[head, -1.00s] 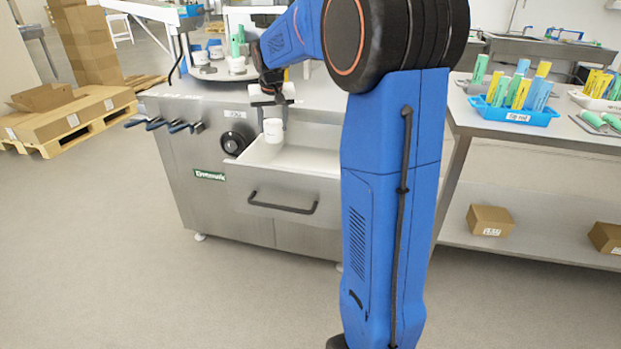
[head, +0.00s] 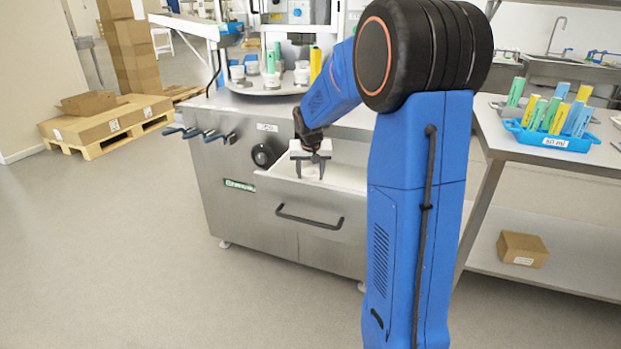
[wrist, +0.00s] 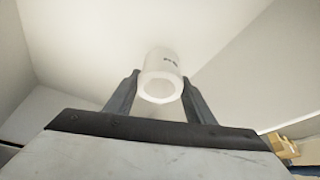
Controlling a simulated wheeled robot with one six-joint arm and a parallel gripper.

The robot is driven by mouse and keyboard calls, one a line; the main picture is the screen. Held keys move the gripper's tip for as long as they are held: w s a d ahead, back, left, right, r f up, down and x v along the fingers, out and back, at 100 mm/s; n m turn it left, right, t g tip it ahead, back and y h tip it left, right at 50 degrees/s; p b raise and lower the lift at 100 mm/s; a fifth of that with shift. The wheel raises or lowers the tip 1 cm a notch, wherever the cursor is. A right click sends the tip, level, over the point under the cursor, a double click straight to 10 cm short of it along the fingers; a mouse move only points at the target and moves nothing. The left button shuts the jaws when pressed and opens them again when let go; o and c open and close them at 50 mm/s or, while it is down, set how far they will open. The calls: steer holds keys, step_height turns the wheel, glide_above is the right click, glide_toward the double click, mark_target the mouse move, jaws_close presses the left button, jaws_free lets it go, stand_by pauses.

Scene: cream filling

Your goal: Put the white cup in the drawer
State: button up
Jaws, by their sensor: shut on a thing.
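The drawer (head: 345,177) in the steel machine is pulled open, with a pale, empty-looking inside and a dark handle on its front. My gripper (head: 311,174) points down into the drawer opening. It is shut on the white cup (wrist: 163,70), which sits between the two dark fingers in the wrist view, with small dark print on its side and its round rim towards the camera. In the head view the cup is hard to tell from the white drawer behind it. I cannot tell whether it touches the drawer floor.
A round turntable (head: 262,88) with several white and green containers stands on the machine above the drawer. Black levers (head: 200,134) stick out at its left. A bench at the right holds a blue tray (head: 550,141) of colourful tubes. The floor in front is clear.

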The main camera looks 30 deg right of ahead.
steer(key=shift+f, duration=0.75)
steer(key=o, duration=1.1)
steer(key=shift+f, duration=0.1)
steer(key=v, duration=1.2)
